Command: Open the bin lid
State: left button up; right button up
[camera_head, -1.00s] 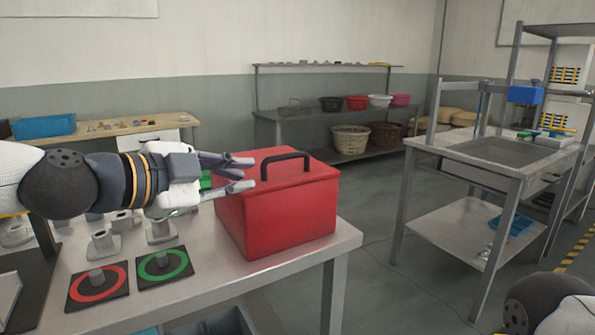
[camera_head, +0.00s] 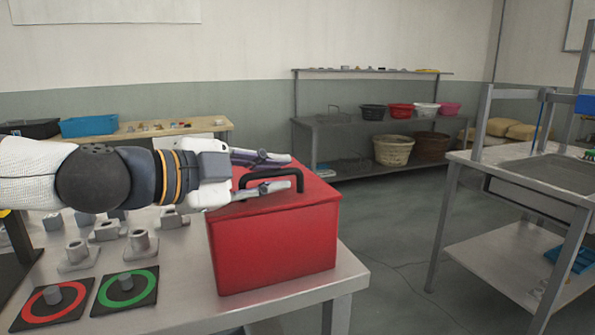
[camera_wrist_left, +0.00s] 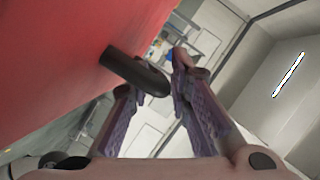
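The red bin (camera_head: 272,247) stands on the metal table with its red lid (camera_head: 312,193) down. A black arched handle (camera_head: 299,176) sits on the lid. My left gripper (camera_head: 288,172) is at the handle's left side, its fingers spread apart over the lid. In the left wrist view, the handle (camera_wrist_left: 137,72) reaches to the open gap between the two fingers of the left gripper (camera_wrist_left: 160,82); I cannot tell whether it touches them. My right gripper is not in view.
Grey metal parts (camera_head: 141,243) and square pads with a red ring (camera_head: 52,303) and a green ring (camera_head: 126,289) are on the table, left of the bin. A metal sink table (camera_head: 530,180) stands at the right, with open floor between.

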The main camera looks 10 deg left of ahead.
pick_arm(q)
jog(key=shift+w+d+f, duration=0.1)
jog(key=shift+w+d, duration=0.05)
jog(key=shift+w, duration=0.1)
jog(key=shift+s, duration=0.1)
jog(key=shift+c, duration=0.3)
grip_shut()
jog(key=shift+r, duration=0.2)
